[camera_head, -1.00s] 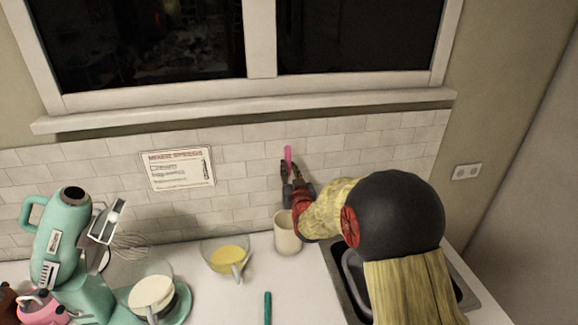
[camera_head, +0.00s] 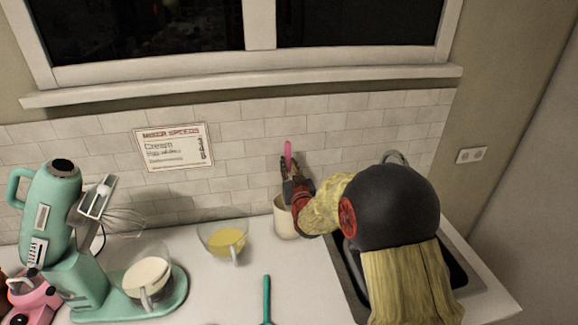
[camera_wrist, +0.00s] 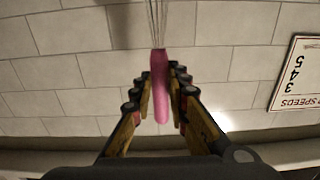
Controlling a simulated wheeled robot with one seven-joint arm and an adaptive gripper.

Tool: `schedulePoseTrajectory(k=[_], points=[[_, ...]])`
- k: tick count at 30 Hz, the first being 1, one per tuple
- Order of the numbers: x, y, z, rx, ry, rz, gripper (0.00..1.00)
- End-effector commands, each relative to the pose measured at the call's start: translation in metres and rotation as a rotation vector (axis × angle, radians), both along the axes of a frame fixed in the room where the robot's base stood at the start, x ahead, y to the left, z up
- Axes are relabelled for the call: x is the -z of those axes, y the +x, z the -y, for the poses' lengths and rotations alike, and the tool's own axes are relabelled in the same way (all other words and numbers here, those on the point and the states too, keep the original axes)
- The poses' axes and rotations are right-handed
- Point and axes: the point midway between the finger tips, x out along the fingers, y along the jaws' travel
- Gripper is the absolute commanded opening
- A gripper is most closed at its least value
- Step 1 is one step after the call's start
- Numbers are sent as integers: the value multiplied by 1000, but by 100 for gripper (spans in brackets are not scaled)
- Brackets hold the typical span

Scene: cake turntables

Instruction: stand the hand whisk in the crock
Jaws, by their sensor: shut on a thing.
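The hand whisk shows as a pink handle (camera_head: 288,152) sticking up above my gripper (camera_head: 290,172) in the head view. In the wrist view the pink handle (camera_wrist: 160,85) lies between the fingers of my gripper (camera_wrist: 162,85), which is shut on it. Thin wires (camera_wrist: 158,22) run from it to the top edge of that upside-down picture, so they point down. The cream crock (camera_head: 283,221) stands on the counter right below my gripper. My gripper and arm cover part of its rim. Whether the wires are inside the crock is hidden.
A glass bowl with yellow content (camera_head: 228,240) stands left of the crock. A teal mixer (camera_head: 50,220) and a bowl of cream (camera_head: 148,277) are further left. A teal utensil (camera_head: 267,300) lies in front. The sink (camera_head: 350,285) is at right, the tiled wall (camera_head: 240,160) behind.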

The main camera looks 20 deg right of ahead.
Motion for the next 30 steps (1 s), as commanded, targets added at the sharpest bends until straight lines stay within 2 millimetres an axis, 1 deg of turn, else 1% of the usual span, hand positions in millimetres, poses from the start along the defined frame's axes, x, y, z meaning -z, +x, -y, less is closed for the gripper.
schedulePoseTrajectory(k=[1, 30], points=[[7, 0, 0, 0, 0, 1, 0], [76, 0, 0, 0, 0, 1, 0]])
